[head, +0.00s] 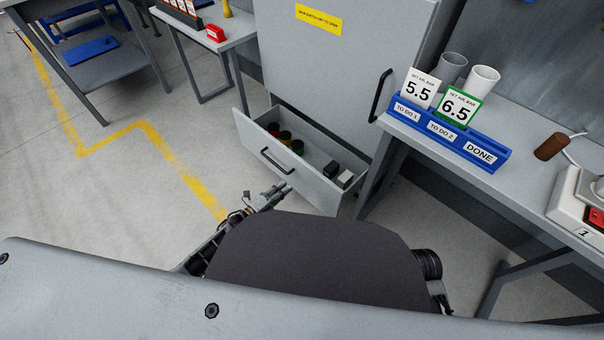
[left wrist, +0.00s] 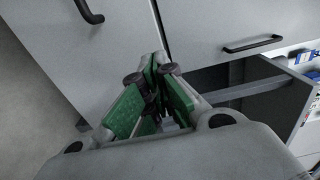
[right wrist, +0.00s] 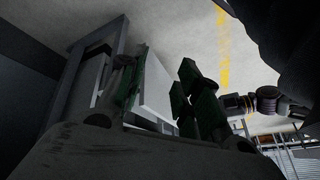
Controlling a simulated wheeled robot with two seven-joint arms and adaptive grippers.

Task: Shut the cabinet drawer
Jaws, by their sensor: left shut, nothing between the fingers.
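The cabinet drawer (head: 247,142) at the bottom of the grey cabinet (head: 322,75) stands pulled out, with its inside showing. Its front carries a dark bar handle (head: 277,161). Several dark round items with coloured parts and small boxes lie inside. My left gripper (head: 285,188) is shut and empty, close to the lower right part of the drawer front; contact cannot be told. In the left wrist view its green fingers (left wrist: 157,80) meet before grey panels. My right gripper (right wrist: 160,90) has its fingers apart in the right wrist view, with a pale panel beyond them; the head view hides its fingers.
A workbench (head: 529,177) on the right holds a blue rack (head: 447,132) with cards and two cups. Its legs stand close to the drawer's right side. Tables stand at the upper left. Floor with a yellow line (head: 180,172) is clear left of the drawer.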

